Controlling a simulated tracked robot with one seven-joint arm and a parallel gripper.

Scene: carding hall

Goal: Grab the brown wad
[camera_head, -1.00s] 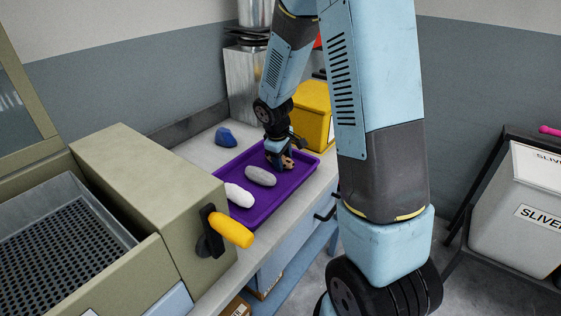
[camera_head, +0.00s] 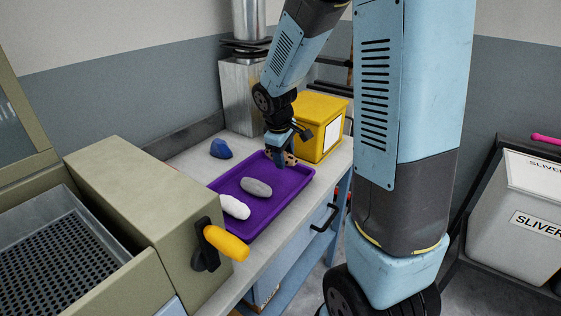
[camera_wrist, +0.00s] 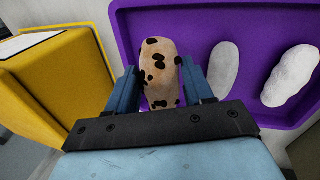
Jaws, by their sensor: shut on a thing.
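The brown wad (camera_wrist: 158,75) is tan with dark spots. In the wrist view it lies lengthwise between the two blue fingers of my gripper (camera_wrist: 164,86), which is shut on it. In the head view the wad (camera_head: 291,159) is partly hidden by my gripper (camera_head: 281,159). It appears held a little above the far end of the purple tray (camera_head: 292,195). A grey wad (camera_head: 256,187) and a white wad (camera_head: 235,207) lie in the tray, apart from my gripper.
A blue lump (camera_head: 220,149) sits on the grey bench left of the tray. A yellow bin (camera_head: 309,131) with a white label stands close behind my gripper. An olive machine (camera_head: 140,205) with an orange-handled crank (camera_head: 226,243) stands at the near left.

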